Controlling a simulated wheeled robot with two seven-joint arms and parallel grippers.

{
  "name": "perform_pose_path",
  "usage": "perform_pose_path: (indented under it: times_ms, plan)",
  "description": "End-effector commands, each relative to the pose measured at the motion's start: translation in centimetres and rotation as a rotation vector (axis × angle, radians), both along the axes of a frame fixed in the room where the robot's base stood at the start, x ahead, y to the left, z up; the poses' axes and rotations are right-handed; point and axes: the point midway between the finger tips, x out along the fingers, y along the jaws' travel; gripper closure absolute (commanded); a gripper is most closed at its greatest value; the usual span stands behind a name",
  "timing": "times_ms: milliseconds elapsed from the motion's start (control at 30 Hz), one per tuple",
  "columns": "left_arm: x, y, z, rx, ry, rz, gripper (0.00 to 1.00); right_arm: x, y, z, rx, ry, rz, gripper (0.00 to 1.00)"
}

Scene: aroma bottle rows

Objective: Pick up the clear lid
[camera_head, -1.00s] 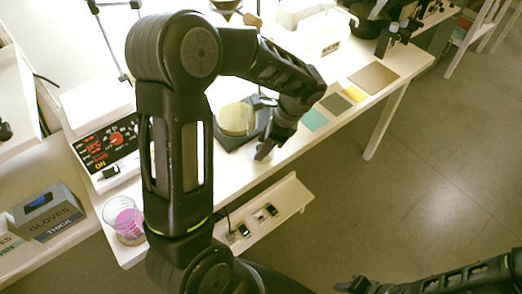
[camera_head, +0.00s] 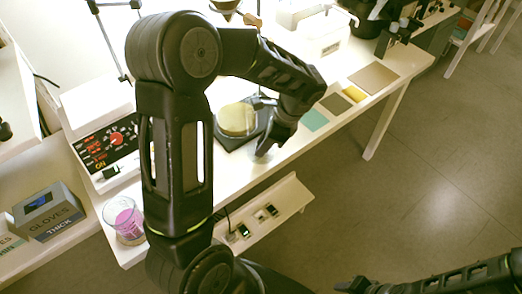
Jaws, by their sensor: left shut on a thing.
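My left arm reaches across the white table, and its gripper (camera_head: 264,152) is low over the table's front edge, in front of the black scale. The gripper is shut on a small clear thing that looks like the clear lid (camera_head: 259,158). The lid is faint and partly hidden by the fingers; I cannot tell whether it touches the table. My right arm shows at the bottom right, but its gripper fingers are hard to make out.
A black scale with a round yellowish top (camera_head: 237,119) stands just behind the gripper. Coloured flat pieces, including a teal one (camera_head: 313,120), lie to the right. A beaker of pink liquid (camera_head: 124,218) and a gloves box (camera_head: 47,211) are at the left. A small shelf (camera_head: 290,201) hangs below the table edge.

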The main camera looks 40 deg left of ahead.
Motion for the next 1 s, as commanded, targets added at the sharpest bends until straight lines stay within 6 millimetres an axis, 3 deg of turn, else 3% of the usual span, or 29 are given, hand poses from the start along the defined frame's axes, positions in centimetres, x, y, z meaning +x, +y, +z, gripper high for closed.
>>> perform_pose_path:
  times_ms: [567, 733, 1000]
  plan:
    - [0.0, 0.0, 0.4, 0.000, -0.002, 0.000, 1.00, 0.0, 0.0, 0.0, 0.000, 0.000, 0.000, 0.64]
    - [0.1, 0.0, 2.5, 0.000, -0.004, 0.001, 1.00, 0.0, 0.0, 0.2, 0.000, 0.000, 0.000, 0.64]
    - [0.1, 0.0, 7.8, 0.000, -0.005, -0.001, 1.00, 0.0, 0.0, 0.5, 0.000, 0.000, 0.000, 0.64]
